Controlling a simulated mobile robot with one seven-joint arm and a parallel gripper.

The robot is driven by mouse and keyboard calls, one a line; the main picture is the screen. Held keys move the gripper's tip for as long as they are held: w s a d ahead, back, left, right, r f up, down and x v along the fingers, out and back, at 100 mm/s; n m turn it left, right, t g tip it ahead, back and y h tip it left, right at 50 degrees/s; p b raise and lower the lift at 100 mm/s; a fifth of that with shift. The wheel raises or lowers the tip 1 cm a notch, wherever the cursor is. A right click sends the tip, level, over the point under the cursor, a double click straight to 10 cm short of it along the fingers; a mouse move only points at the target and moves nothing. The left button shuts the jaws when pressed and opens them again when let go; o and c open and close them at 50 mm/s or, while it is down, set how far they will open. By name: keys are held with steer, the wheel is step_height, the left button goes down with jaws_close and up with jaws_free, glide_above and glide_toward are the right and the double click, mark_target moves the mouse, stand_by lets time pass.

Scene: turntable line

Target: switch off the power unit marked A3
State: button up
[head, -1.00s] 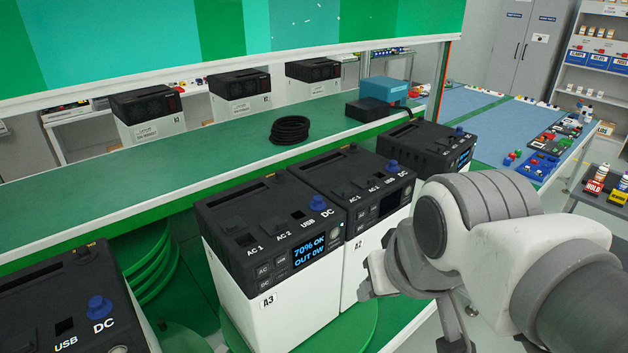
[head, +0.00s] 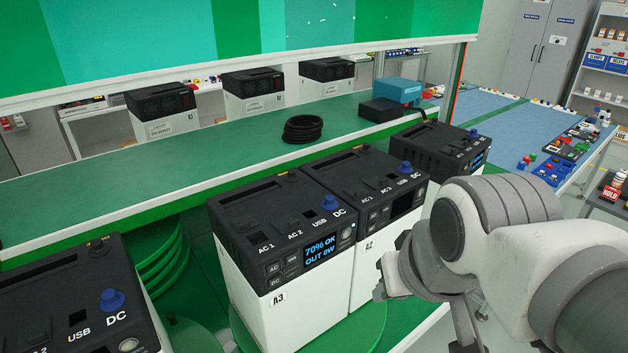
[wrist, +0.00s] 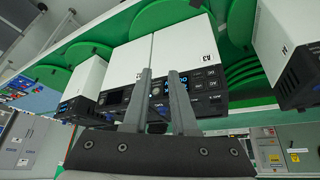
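The power unit marked A3 (head: 252,296) is a white box with a black top, standing on a green round plate. Its screen (head: 320,248) is lit and reads "70% OK OUT 0W". A round button (head: 347,232) sits right of the screen. In the wrist view A3 (wrist: 186,42) appears upside down, with its lit panel behind the fingers. My gripper (wrist: 160,72) is empty, its two fingers apart, in front of the panels of A3 and A2. In the head view my arm mostly hides the gripper, and I cannot tell whether it touches anything.
Unit A2 (head: 366,268), its screen dark, stands close against A3's right side. Another unit (head: 440,150) with a lit screen stands farther right. A further unit (head: 75,290) is at the lower left. A black cable coil (head: 303,128) lies on the green shelf behind.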

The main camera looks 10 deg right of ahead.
jaws_close()
stand_by(1.4)
